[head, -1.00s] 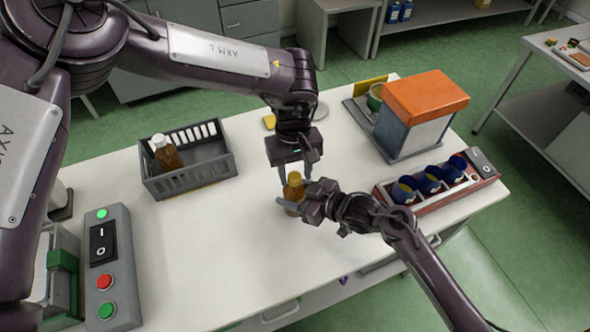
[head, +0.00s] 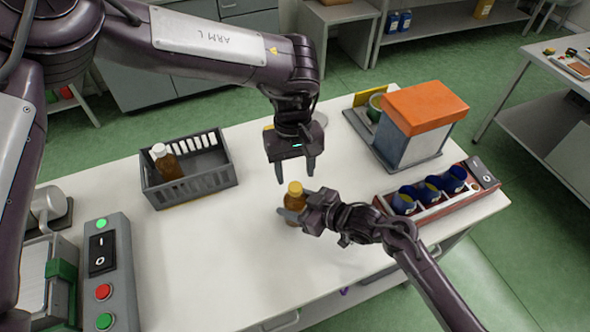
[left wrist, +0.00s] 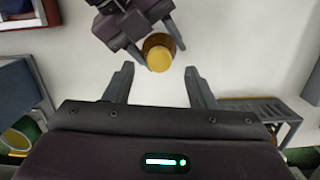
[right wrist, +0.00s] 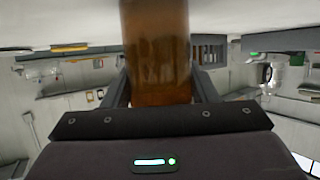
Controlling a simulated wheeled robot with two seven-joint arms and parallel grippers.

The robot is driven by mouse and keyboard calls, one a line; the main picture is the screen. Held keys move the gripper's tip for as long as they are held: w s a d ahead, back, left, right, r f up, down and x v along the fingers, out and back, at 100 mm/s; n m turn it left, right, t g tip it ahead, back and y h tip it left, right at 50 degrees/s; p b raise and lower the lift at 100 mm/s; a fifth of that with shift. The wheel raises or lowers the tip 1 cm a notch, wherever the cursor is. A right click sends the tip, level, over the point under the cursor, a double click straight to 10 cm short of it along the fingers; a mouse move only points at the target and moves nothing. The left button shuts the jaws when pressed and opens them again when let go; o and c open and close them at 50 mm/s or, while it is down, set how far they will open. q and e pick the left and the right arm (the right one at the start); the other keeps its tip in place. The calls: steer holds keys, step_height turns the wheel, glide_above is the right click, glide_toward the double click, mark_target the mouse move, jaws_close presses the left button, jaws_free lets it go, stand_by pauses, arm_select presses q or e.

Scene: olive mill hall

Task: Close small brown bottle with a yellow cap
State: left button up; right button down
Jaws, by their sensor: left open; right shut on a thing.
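The small brown bottle (head: 295,202) stands upright near the table's front edge with the yellow cap (head: 295,188) on its mouth. My right gripper (head: 293,208) is shut on the bottle's body from the right. In the right wrist view the amber bottle (right wrist: 157,50) fills the space between the fingers; its cap is out of that view. My left gripper (head: 296,175) is open, pointing down just above the cap and apart from it. In the left wrist view the round cap (left wrist: 159,60) shows between and beyond the empty fingers. Whether the cap is fully tight cannot be told.
A dark grey crate (head: 190,190) holding a white-capped brown bottle (head: 166,162) stands left. An orange-topped box (head: 420,120) stands back right, and a red rack (head: 440,200) with blue items is at right. A switch panel (head: 107,270) is front left.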

arm_select(q)
steer(key=shift+c, duration=0.2)
steer(key=n, duration=0.5)
steer(key=shift+d+r, duration=0.1)
steer(key=shift+r, duration=0.05)
steer(key=n, duration=0.4)
steer(key=shift+r+n, duration=0.1)
steer(key=shift+n, duration=0.3)
steer(key=n, duration=0.6)
steer(key=shift+s+d+r+n+t, duration=0.1)
steer(key=shift+r+n+t, duration=0.2)
steer(key=shift+n, duration=0.1)
steer(key=n, duration=0.4)
steer(key=shift+r+n, duration=0.1)
steer(key=shift+n, duration=0.2)
steer(key=n, duration=0.4)
steer(key=shift+r, duration=0.15)
steer(key=n, duration=0.7)
steer(key=shift+r, duration=0.3)
steer(key=n, duration=0.4)
steer(key=shift+r+t, duration=0.2)
steer(key=shift+t, duration=0.1)
steer(key=n, duration=0.5)
steer(key=shift+r, duration=0.25)
